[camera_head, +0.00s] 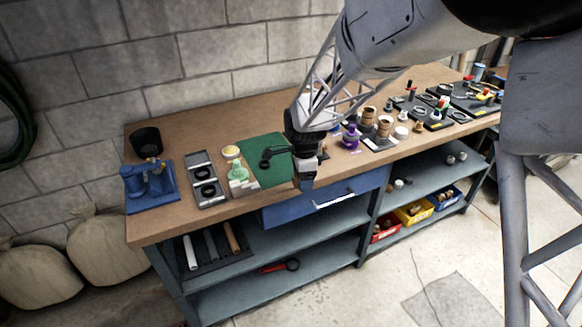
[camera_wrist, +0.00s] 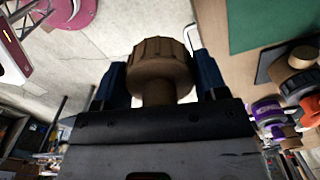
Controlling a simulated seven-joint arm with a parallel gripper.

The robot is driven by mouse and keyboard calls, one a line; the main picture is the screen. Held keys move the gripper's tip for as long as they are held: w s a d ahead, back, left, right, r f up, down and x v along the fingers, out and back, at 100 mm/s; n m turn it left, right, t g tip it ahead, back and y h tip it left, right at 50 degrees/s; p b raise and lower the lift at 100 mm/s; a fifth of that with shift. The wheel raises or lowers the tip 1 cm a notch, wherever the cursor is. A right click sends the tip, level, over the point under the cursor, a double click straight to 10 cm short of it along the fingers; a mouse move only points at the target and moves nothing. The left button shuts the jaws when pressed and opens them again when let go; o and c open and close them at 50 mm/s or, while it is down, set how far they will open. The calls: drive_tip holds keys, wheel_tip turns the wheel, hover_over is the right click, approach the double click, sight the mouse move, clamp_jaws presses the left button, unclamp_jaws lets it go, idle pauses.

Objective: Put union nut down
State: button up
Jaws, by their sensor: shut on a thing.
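The union nut (camera_wrist: 160,64) is a brown, ribbed round piece with a narrower neck. In the wrist view it sits between the two blue fingers of my gripper (camera_wrist: 158,80), which is shut on it. In the head view my gripper (camera_head: 306,182) hangs at the front edge of the wooden workbench (camera_head: 220,122), in front of the green mat (camera_head: 262,146). The nut cannot be made out in the head view.
A purple bottle (camera_head: 351,137) and brown fittings (camera_head: 384,126) stand to the right. Bare wood shows behind the mat.

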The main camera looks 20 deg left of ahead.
drive_tip(key=shift+s+d+f, duration=0.15)
drive_tip(key=shift+s+f, duration=0.1)
drive_tip(key=shift+s, duration=0.25)
drive_tip(key=shift+w, duration=0.1)
hover_over(291, 166)
drive_tip(key=shift+f, duration=0.75)
drive_tip(key=shift+f, duration=0.1)
drive_tip(key=shift+f, duration=1.65)
drive_tip(key=shift+f, duration=0.15)
drive_tip(key=o, duration=1)
drive_tip(key=shift+c, duration=0.2)
